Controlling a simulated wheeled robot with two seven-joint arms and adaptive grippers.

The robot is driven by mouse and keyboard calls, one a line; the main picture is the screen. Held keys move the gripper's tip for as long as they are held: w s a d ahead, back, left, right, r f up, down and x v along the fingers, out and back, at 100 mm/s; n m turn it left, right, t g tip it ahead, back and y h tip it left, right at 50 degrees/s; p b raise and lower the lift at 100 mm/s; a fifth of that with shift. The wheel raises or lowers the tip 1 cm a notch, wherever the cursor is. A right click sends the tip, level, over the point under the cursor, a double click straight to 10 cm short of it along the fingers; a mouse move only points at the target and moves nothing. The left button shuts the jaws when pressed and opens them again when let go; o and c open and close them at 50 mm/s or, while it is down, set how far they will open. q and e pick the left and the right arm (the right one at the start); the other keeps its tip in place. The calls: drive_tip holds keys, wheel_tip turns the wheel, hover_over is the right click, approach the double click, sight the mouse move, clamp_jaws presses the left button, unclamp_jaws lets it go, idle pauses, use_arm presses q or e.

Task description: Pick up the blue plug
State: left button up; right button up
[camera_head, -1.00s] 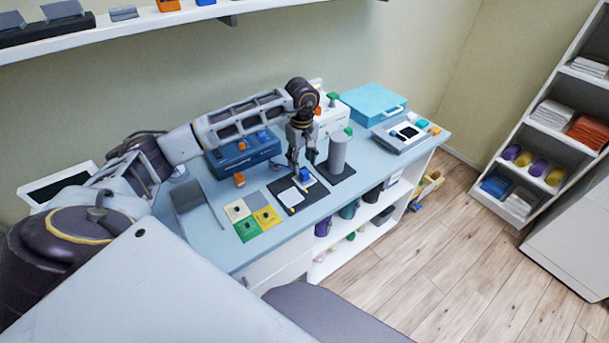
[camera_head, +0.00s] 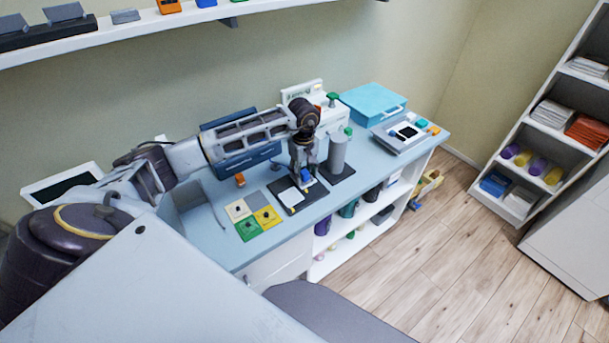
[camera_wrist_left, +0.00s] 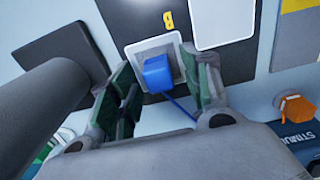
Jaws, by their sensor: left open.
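The blue plug (camera_wrist_left: 158,74) sits on a pale square plate (camera_wrist_left: 150,52) on a black board (camera_wrist_left: 130,15) marked with a yellow "B". In the head view the plug (camera_head: 306,178) shows only in part beside the fingers. My left gripper (camera_head: 302,177) is open and points down over it. In the left wrist view the green-padded fingers of this gripper (camera_wrist_left: 158,82) stand on either side of the plug, with gaps. A blue cord runs from the plug toward the right finger. My right gripper is not in view.
A grey cylinder (camera_head: 338,153) stands close to the right of the gripper. A white card (camera_wrist_left: 222,20) lies on the board beside the plug. An orange plug (camera_head: 240,180) and coloured squares (camera_head: 267,217) lie to the left. A turquoise case (camera_head: 372,101) is farther back.

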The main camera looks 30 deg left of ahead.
sight(304, 171)
use_arm(q)
drive_tip(key=c, duration=0.9)
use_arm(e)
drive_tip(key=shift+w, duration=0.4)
use_arm(q)
wheel_tip(304, 171, up, 8)
drive_tip(key=shift+r+b, duration=0.15)
drive_tip(key=shift+b, duration=0.4)
drive_tip(key=shift+r, duration=0.9)
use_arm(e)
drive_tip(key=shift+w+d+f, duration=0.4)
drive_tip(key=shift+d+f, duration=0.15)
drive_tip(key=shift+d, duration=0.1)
